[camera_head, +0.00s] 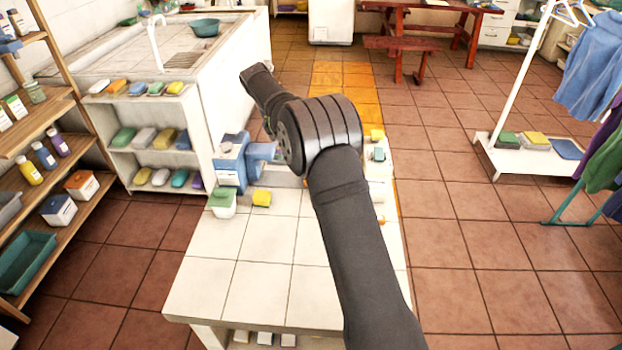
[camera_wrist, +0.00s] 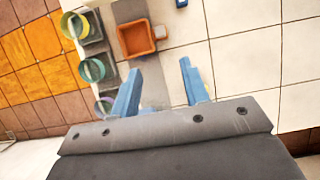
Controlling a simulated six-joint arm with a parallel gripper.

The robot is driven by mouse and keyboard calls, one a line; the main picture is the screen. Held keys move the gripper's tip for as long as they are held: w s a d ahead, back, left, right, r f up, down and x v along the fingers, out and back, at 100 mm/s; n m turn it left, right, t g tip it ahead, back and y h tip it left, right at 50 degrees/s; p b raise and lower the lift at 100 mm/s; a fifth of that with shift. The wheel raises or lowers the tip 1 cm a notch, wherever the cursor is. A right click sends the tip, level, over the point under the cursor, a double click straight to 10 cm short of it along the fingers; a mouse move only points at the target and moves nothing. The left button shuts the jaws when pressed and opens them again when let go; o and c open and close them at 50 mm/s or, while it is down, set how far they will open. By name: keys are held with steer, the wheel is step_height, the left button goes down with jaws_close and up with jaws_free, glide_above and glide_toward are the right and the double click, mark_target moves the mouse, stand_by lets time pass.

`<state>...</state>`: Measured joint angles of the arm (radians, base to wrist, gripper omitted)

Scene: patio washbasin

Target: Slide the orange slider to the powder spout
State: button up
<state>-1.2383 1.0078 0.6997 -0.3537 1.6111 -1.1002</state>
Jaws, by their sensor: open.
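The orange slider (camera_wrist: 137,38) is a square, open-topped box at the upper middle of the wrist view. It sits on a grey strip (camera_wrist: 152,90) that runs down between my fingers. My gripper (camera_wrist: 160,66) is open, its two blue fingers spread apart with nothing between them; the slider is just beyond the left fingertip, apart from it. Left of the slider are round holders on grey blocks: a yellow-green one (camera_wrist: 75,24), a teal one (camera_wrist: 92,70) and a purple one partly covered by my gripper. I cannot tell which is the powder spout. In the head view, my arm hides the slider.
A white-tiled table (camera_head: 240,285) is clear at its front. A blue device (camera_head: 231,165), a white-and-green tub (camera_head: 222,204) and a yellow block (camera_head: 262,198) stand left of my arm.

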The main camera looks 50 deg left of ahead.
steer(key=x, duration=1.4)
steer(key=shift+w+d+f, duration=0.1)
steer(key=shift+f, duration=0.15)
jaws_close()
